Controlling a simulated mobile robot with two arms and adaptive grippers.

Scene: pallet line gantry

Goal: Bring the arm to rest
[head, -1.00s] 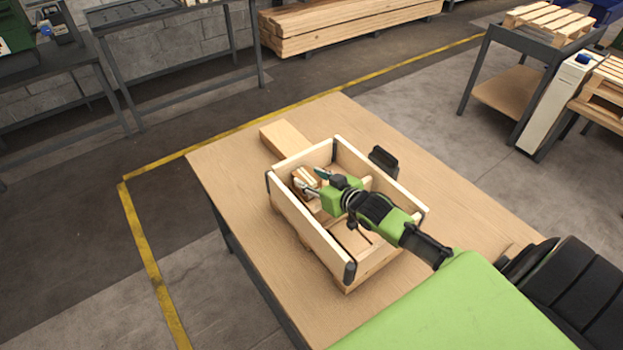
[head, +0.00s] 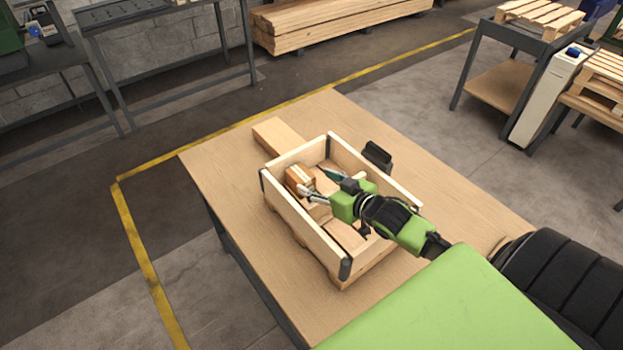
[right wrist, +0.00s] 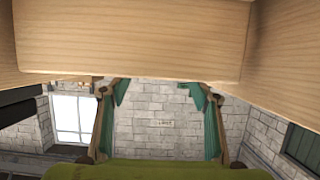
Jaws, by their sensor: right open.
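My right gripper (head: 317,184) is over the inside of an open wooden crate (head: 309,234), its fingers spread and empty. A small wooden block (head: 299,178) with a darker stripe sits in the crate's far left corner, just beyond the fingertips. In the right wrist view, my green-padded fingers (right wrist: 157,95) stand apart with nothing between them. A pale wooden surface (right wrist: 130,40) fills the top of that view; I cannot tell which piece it is. My left gripper is in neither view.
The crate stands on a wooden table (head: 440,205). A plank (head: 279,138) lies behind it, and a small black object (head: 378,155) is at its far right side. The crate walls surround the gripper closely. The table is bare to the right.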

